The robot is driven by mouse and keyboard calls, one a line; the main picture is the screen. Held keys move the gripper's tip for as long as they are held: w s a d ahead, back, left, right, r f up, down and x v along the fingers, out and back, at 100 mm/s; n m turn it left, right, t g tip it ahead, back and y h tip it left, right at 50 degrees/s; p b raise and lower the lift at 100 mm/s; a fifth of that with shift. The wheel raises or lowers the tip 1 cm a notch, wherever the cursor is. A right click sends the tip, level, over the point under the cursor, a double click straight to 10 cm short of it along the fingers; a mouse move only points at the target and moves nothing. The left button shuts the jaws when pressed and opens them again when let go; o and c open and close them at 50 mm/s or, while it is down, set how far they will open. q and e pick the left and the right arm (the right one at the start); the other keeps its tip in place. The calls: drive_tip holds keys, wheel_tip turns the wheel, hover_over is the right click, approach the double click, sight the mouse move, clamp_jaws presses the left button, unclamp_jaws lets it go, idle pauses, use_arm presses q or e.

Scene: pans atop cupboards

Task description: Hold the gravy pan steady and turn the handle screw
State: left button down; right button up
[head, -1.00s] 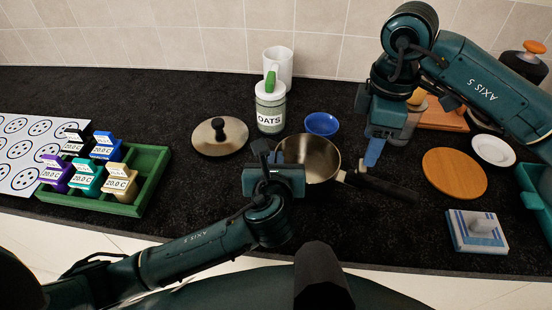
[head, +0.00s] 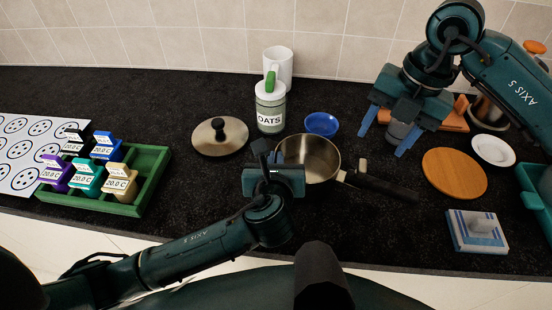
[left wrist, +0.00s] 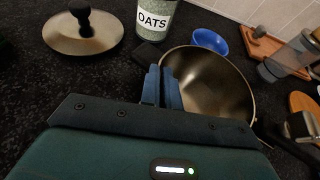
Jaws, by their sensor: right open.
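The gravy pan (head: 318,158) stands on the black counter, its black handle (head: 388,189) pointing right. A small pale handle screw (head: 362,165) stands up near the pan end of the handle. My left gripper (head: 265,160) is at the pan's left side. In the left wrist view its two fingers (left wrist: 162,88) are close together at the rim of the pan (left wrist: 210,85), shut on it; the exact contact is partly hidden. My right gripper (head: 387,132) is open and empty, above and behind the handle, apart from the screw.
A lid (head: 207,143), an oats jar (head: 270,108) and a blue bowl (head: 321,124) stand around the pan. A green tray (head: 150,185) is at left.

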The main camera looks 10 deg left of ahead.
sight(364, 165)
drive_tip(key=f+n+y, duration=0.1)
drive_tip(key=f+n, duration=0.1)
drive_tip(key=n, duration=0.5)
drive_tip(key=f+n, duration=0.3)
drive_tip(key=n, duration=0.4)
drive_tip(key=a+f+n+y, duration=0.1)
drive_tip(key=f+n, duration=0.2)
drive_tip(key=n, duration=0.4)
drive_tip(key=shift+a+t+y, duration=0.1)
drive_tip(key=shift+t+y, duration=0.2)
drive_tip(key=shift+c, duration=0.2)
drive_tip(key=c, duration=0.9)
drive_tip(key=shift+o, duration=0.2)
